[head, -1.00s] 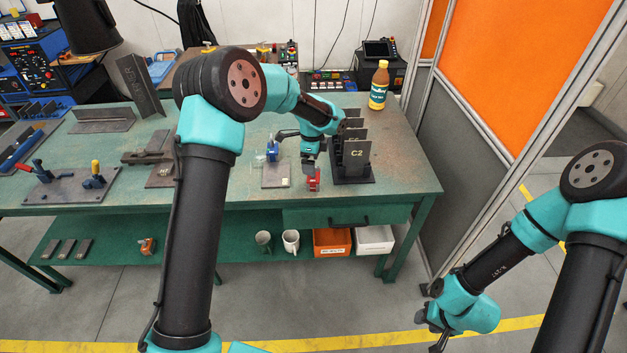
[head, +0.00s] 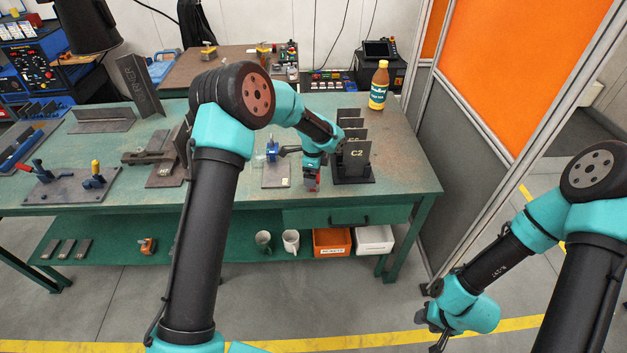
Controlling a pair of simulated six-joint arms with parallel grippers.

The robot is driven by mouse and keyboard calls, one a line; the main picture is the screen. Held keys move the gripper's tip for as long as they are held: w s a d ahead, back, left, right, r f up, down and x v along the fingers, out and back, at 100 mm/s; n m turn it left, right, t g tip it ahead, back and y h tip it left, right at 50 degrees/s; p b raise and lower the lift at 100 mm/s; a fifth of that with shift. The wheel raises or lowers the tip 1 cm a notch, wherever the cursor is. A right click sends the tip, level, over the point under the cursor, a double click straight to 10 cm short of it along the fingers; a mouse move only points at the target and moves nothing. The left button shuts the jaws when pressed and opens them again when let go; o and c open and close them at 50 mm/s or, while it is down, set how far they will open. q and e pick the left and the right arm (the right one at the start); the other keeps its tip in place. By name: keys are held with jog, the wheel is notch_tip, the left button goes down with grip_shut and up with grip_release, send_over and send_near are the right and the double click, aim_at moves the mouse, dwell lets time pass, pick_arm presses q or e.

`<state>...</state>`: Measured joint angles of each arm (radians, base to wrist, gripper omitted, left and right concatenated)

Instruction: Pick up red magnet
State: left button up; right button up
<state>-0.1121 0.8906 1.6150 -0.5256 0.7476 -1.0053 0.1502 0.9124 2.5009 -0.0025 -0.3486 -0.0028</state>
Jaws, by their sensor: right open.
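The red magnet (head: 312,185) is at the front of the green workbench (head: 240,190), left of the dark C2 plate. Only part of its red surface shows, because my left gripper (head: 311,180) is right over it. The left fingers are small and dark here, and I cannot tell whether they are apart from the magnet, around it or closed on it. My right gripper (head: 430,333) is open and empty, low at the right in front of the bench, far from the magnet.
A rack with upright dark plates (head: 354,160) stands close right of the magnet. A blue clamp fixture (head: 272,155) is close on its left. A bottle (head: 379,86) stands at the back right. An orange bin (head: 331,241) and a white bin (head: 374,239) sit on the lower shelf.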

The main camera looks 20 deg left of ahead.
dwell(0.4)
pick_arm(q)
jog(key=c, duration=1.5)
